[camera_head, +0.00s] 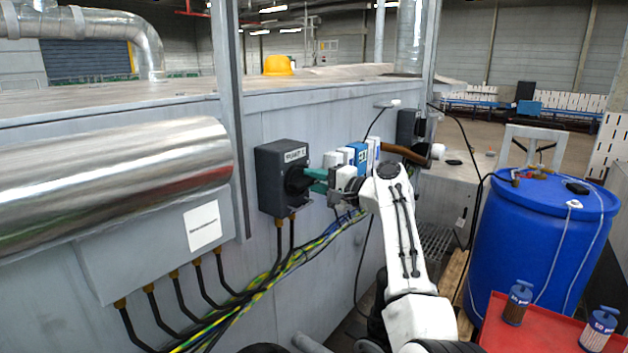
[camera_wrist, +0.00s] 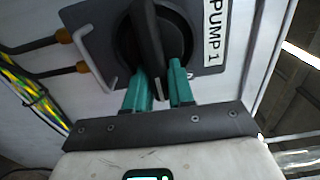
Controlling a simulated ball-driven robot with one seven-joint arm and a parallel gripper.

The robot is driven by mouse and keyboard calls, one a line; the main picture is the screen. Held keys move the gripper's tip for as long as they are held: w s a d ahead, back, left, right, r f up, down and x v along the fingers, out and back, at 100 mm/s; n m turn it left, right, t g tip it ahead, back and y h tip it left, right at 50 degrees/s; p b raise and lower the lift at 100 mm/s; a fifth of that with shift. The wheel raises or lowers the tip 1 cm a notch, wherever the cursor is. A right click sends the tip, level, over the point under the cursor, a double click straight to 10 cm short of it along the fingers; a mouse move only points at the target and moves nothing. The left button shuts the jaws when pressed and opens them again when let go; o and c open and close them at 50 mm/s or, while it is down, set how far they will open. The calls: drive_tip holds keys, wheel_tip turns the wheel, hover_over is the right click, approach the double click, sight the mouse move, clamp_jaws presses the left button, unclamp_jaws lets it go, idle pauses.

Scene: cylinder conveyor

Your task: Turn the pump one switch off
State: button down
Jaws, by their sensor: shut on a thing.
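The pump one switch is a dark grey box (camera_head: 272,195) on the grey machine wall, labelled "PUMP 1". The box and its label also show in the wrist view (camera_wrist: 215,33). Its black rotary knob (camera_wrist: 147,45) has a raised handle that points toward my gripper in the wrist view. My gripper (camera_wrist: 160,75) has green fingers, one on each side of the handle's end, and is shut on it. In the head view, my gripper (camera_head: 308,180) reaches the knob from the right and hides part of it.
Cables (camera_head: 285,272) run along the wall below the box. White and blue units (camera_head: 357,155) sit on the wall just right of my gripper. A blue barrel (camera_head: 540,245) and a red tray (camera_head: 545,330) with pump bottles stand at the right. A metal post (camera_head: 230,110) rises left of the box.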

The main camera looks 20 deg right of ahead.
drive_tip(key=c, duration=1.1)
unclamp_jaws()
drive_tip(key=shift+o, duration=0.2)
drive_tip(key=b+v, duration=0.2)
drive_tip(key=v, duration=0.8)
drive_tip(key=shift+s+d+b, duration=0.25)
drive_tip(key=shift+s+b, duration=0.05)
drive_tip(key=shift+b, duration=0.1)
drive_tip(key=shift+f, duration=0.1)
